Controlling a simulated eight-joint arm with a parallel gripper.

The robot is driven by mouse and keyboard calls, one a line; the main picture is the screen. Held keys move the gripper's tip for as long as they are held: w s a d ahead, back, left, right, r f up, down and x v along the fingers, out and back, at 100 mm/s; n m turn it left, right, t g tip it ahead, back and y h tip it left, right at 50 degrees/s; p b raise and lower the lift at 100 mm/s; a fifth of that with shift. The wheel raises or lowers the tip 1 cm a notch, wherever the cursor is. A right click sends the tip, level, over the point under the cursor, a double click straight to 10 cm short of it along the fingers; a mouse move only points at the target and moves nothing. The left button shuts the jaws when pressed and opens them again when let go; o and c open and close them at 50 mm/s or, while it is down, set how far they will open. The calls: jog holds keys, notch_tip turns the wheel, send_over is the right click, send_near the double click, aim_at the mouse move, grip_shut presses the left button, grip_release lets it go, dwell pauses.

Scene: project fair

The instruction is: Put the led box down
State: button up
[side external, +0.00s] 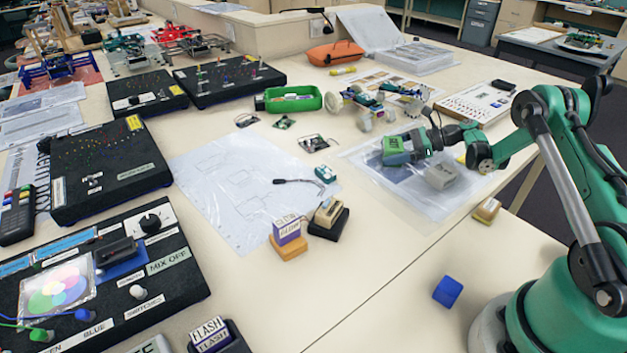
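The led box appears to be the small green box (395,151) with a label on top, though I cannot read the label. My gripper (411,143) reaches in from the right, and its dark fingers are closed on the right part of this box. The box is over the clear plastic sheet (437,207) with papers under it. I cannot tell whether its underside touches the sheet.
A wheeled model (380,103) stands behind the green box. Purple (287,231) and cream (327,211) boxes stand on small bases in front. A blue cube (447,291) lies near my base. Bare table lies between the cube and the sheet.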

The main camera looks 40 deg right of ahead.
jog(key=shift+o, duration=0.6)
jog(key=shift+r, duration=0.15)
jog(key=v, duration=1.1)
jog(key=shift+s+d+r, duration=0.2)
jog(key=shift+w+a+r, duration=0.1)
jog(key=shift+a+r, duration=0.05)
jog(key=shift+r, duration=0.1)
jog(key=w+a+r+n+g+h, duration=0.2)
jog(key=a+r+n, duration=0.2)
jog(key=a+n, duration=0.3)
jog(key=w+a+r+n+g+h, duration=0.1)
jog(key=a+r+n+g+h, duration=0.2)
jog(key=a, duration=0.6)
jog(key=s+a+r+n+t+h, duration=0.1)
jog(key=s+a+n+h, duration=0.3)
jog(key=s+a+n, duration=0.5)
jog(key=a+n+t, duration=0.1)
jog(key=n, duration=0.7)
jog(key=shift+s+a+r+t+h, duration=0.2)
jog(key=shift+s+a+t+h, duration=0.1)
jog(key=shift+s+a, duration=0.1)
